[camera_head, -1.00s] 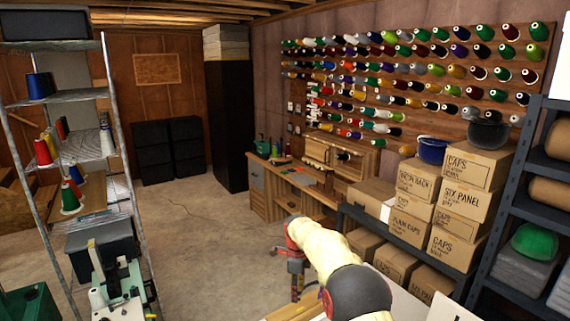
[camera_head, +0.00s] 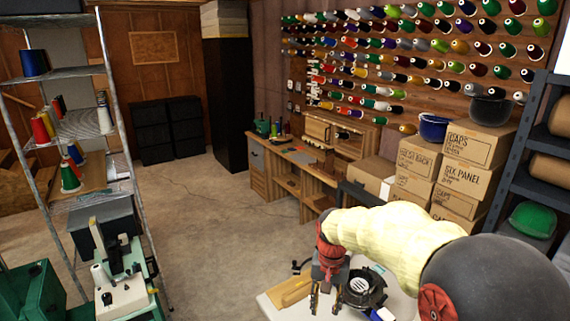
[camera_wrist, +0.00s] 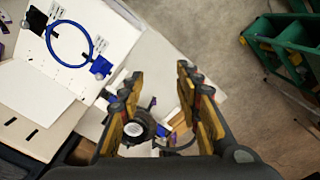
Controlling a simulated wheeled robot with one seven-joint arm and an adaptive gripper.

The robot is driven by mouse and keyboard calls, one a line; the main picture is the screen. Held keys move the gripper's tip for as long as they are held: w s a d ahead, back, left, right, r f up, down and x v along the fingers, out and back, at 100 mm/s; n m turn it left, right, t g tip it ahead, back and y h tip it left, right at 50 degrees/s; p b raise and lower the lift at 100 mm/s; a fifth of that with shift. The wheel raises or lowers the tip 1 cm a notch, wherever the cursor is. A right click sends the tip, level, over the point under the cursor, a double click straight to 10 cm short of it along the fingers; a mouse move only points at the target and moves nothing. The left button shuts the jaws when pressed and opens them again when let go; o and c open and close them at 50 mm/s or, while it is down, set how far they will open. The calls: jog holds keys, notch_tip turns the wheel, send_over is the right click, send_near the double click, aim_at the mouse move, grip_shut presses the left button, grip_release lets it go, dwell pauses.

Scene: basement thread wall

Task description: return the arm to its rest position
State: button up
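My gripper (camera_head: 326,298) hangs at the end of my cream-sleeved arm in the lower middle of the head view, fingers pointing down. It is over or beside a white tabletop (camera_head: 400,304). In the wrist view my gripper (camera_wrist: 159,78) has its two yellow-and-black fingers apart, with nothing held between them. A black round device (camera_head: 362,288) sits on the table just right of the fingers; it also shows below the fingers in the wrist view (camera_wrist: 145,124).
A wooden block (camera_head: 290,291) lies left of my gripper. The wrist view shows a blue ring (camera_wrist: 70,42) on a white panel. A metal shelf (camera_head: 82,126) stands left, cap boxes (camera_head: 474,147) right. The concrete floor (camera_head: 210,215) between is clear.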

jog(key=s+d+r+n+t+b, duration=0.1)
jog(key=s+d+r+t, duration=0.1)
jog(key=s, duration=0.6)
jog(key=s+d+r+t+b, duration=0.1)
jog(key=s+d+r+b, duration=0.1)
jog(key=s, duration=0.7)
jog(key=s+d+r+n+t+b, duration=0.1)
jog(key=s+d+r+t, duration=0.1)
jog(key=s+r, duration=0.3)
jog(key=s+d, duration=0.1)
jog(key=s, duration=0.3)
jog(key=shift+s+d+r+n+t, duration=0.2)
jog(key=shift+d+n+t, duration=0.1)
jog(key=shift+d, duration=0.1)
jog(key=shift+d, duration=0.15)
jog(key=shift+c, duration=0.5)
